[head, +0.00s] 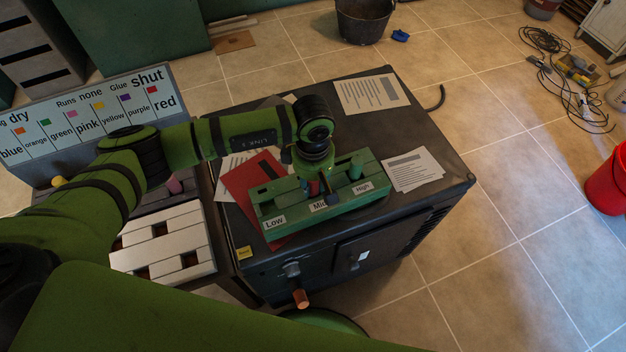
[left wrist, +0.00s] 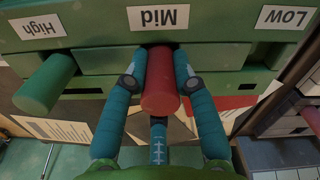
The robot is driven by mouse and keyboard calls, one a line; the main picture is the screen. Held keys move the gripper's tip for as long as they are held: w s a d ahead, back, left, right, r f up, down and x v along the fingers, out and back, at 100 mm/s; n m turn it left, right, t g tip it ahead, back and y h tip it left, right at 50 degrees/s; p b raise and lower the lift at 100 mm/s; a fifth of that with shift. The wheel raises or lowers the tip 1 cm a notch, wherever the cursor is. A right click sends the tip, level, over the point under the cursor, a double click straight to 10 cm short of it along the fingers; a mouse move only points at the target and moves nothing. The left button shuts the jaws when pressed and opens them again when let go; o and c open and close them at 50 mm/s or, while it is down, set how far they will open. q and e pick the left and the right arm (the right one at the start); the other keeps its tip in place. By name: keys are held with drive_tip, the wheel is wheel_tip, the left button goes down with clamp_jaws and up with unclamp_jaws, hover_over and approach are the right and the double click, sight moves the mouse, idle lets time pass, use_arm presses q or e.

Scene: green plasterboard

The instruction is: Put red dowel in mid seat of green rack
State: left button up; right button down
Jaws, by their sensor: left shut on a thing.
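The green rack (head: 272,218) lies on the dark cabinet top, with seats labelled Low, Mid and High. The red dowel (head: 313,188) is upright at the Mid seat, mostly covered by my left gripper (head: 320,190). In the left wrist view the red dowel (left wrist: 161,95) stands between the two blue fingers of my left gripper (left wrist: 159,72), which are shut on it. Its far end meets the rack (left wrist: 222,57) by the Mid label; how deep it sits is hidden. A green dowel (head: 356,167) stands in the High seat. My right gripper is not in view.
Papers (head: 414,170) and a red folder (head: 245,180) lie on the cabinet top (head: 438,133). A pale slotted rack (head: 168,240) and a sign board with colour names (head: 90,108) are at left. An orange peg (head: 301,298) shows at the cabinet front.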

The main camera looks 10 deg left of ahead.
use_arm(q)
drive_tip(key=o, duration=1)
drive_tip(key=shift+f, duration=0.1)
drive_tip(key=shift+r+p, duration=0.35)
wheel_tip(320, 180, up, 10)
drive_tip(key=b, duration=0.2)
drive_tip(key=shift+r+b, duration=0.25)
drive_tip(key=shift+b, duration=0.05)
drive_tip(key=shift+r, duration=0.6)
